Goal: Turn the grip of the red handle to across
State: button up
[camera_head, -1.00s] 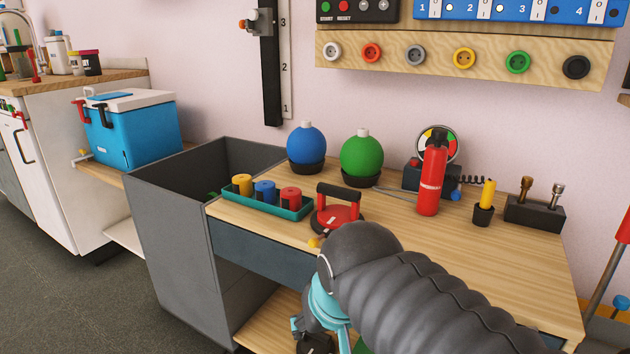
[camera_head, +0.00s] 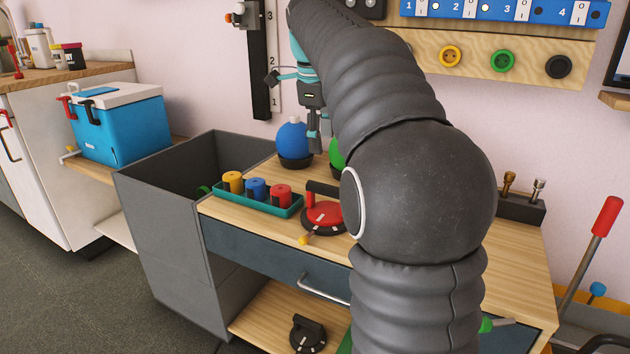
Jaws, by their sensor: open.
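The red handle (camera_head: 324,218) is a round red disc with a dark rim and a raised dark grip, standing on the wooden table. My arm hides the right part of the handle and of the grip. My gripper (camera_head: 319,143) is open and points down, in the picture above the handle and in front of the blue and green balls. It is apart from the handle, and I see nothing between its fingers.
A teal tray (camera_head: 262,207) with yellow, blue and red cylinders lies left of the handle. The blue ball (camera_head: 293,138) and the mostly hidden green ball (camera_head: 337,153) stand behind. A grey bin (camera_head: 165,230) adjoins the table. A black handle (camera_head: 307,335) lies on the lower shelf.

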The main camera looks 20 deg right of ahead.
aim_at(327, 186)
jog(key=shift+m, duration=0.5)
jog(key=b+x, duration=0.1)
jog(key=x, duration=0.3)
jog(key=b+x, duration=0.1)
jog(key=x, duration=0.4)
jog(key=b+x, duration=0.1)
jog(key=x, duration=0.3)
jog(key=shift+w+d+f, duration=0.25)
jog(key=shift+d+f, duration=0.05)
jog(key=shift+d, duration=0.1)
grip_shut()
